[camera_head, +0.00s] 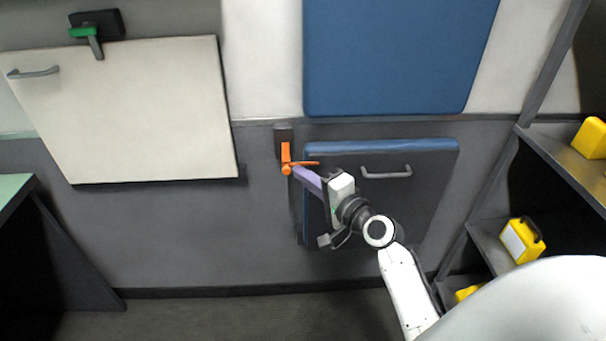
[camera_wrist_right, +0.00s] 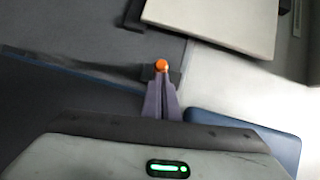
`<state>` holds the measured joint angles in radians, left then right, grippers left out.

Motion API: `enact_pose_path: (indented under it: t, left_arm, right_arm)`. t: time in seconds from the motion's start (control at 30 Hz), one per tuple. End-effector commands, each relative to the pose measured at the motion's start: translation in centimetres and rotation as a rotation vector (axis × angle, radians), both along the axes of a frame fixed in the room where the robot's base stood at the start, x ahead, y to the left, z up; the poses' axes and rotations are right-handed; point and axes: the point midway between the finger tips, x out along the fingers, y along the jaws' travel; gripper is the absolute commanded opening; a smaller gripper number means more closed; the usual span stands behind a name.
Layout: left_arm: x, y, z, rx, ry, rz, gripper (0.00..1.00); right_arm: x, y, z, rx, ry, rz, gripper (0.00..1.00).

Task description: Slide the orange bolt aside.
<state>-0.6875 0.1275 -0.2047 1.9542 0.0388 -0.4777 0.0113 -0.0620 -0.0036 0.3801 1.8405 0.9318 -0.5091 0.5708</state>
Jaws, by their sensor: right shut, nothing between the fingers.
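The orange bolt (camera_head: 286,155) is on the wall at the upper left corner of a dark folded panel with a blue edge. It has an upright part and a thin bar pointing right. My right gripper (camera_head: 298,171) is at the lower end of the bolt, its purple fingers closed together with nothing between them. In the right wrist view the bolt's round orange end (camera_wrist_right: 162,65) shows just beyond the shut fingertips (camera_wrist_right: 161,78); I cannot tell whether they touch. My left gripper is not in view.
The dark panel (camera_head: 432,185) has a grey handle (camera_head: 386,172). A blue panel (camera_head: 390,55) is above it. A cream panel (camera_head: 140,115) with a green latch (camera_head: 90,36) is at left. Shelves at right hold yellow boxes (camera_head: 521,240). The wall between the panels is clear.

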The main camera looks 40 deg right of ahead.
Motion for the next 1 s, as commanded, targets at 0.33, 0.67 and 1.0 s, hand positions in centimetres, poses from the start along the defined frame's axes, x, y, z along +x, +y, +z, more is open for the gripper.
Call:
enact_pose_path:
  t: [0.33,0.67,1.0]
  left_arm:
    - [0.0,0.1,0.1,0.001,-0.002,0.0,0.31]
    - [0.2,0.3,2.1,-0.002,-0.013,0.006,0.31]
    - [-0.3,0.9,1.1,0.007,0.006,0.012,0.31]
  right_arm:
    - [0.2,0.2,-0.1,0.0,0.0,0.0,0.0]
    - [2.5,3.9,0.3,0.003,0.0,0.002,0.0]
    - [2.9,4.7,0.0,0.0,-0.001,0.001,0.0]
